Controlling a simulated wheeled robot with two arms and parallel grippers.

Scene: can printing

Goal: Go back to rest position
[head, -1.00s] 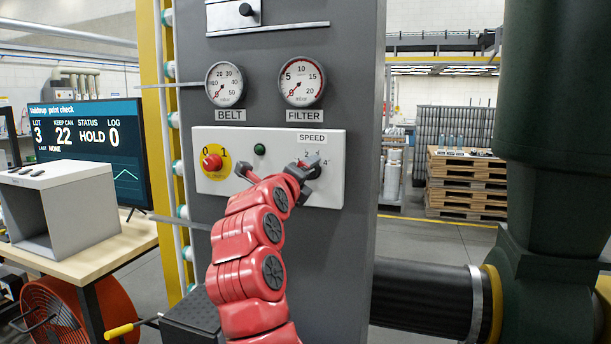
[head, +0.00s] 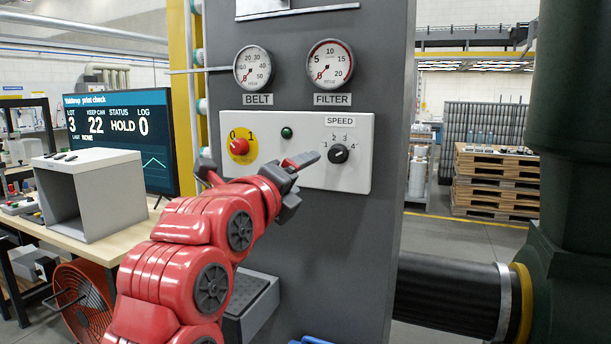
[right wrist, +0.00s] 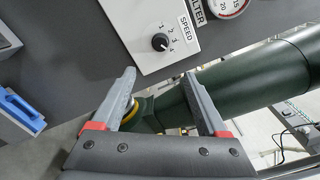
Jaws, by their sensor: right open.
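My right gripper (head: 300,182) is open and empty in front of the grey machine panel, just left of and below the black SPEED knob (head: 338,153). The gripper appears apart from the knob. In the right wrist view, the open fingers (right wrist: 160,76) have clear space between them, and the SPEED knob (right wrist: 160,42) shows beyond their tips. My red right arm reaches in from the lower left of the head view. My left gripper is not in view.
The white control panel (head: 290,178) also holds a red switch (head: 239,146) and a green button (head: 287,132). The BELT gauge (head: 253,67) and FILTER gauge (head: 330,62) sit above. A monitor (head: 125,130) and grey box (head: 120,195) stand left. A black duct (head: 450,295) lies lower right.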

